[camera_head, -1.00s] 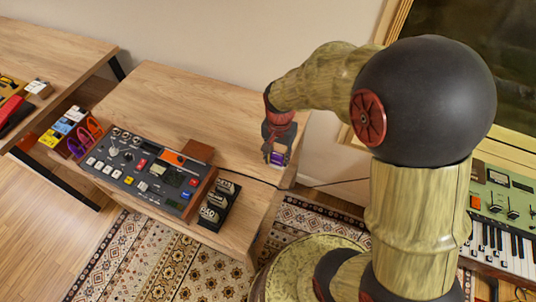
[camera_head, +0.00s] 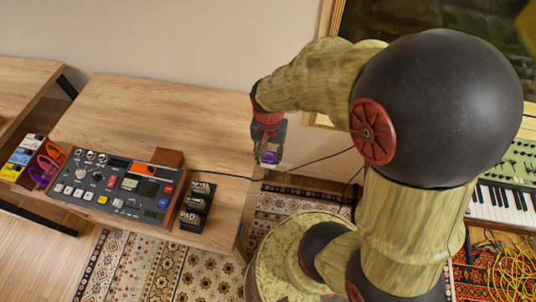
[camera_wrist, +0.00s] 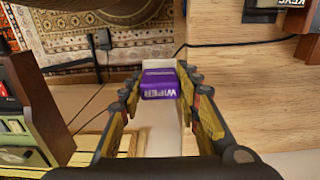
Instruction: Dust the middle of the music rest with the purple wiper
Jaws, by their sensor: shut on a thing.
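The purple wiper (camera_wrist: 160,84) is labelled "WIPER" and sits between the two fingers of my gripper (camera_wrist: 162,92) in the wrist view. My gripper is shut on it. In the head view my gripper (camera_head: 268,157) hangs near the right edge of the wooden table, and a small bit of the purple wiper (camera_head: 269,158) shows below the fingers. I cannot make out the music rest for certain in either view. A green keyboard instrument (camera_head: 508,200) stands at the right edge of the head view, partly hidden by my arm.
A black cable (camera_head: 225,174) runs across the table's right side. Yellow cables (camera_head: 512,272) lie on the floor at lower right. Patterned rugs (camera_head: 180,265) cover the floor.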

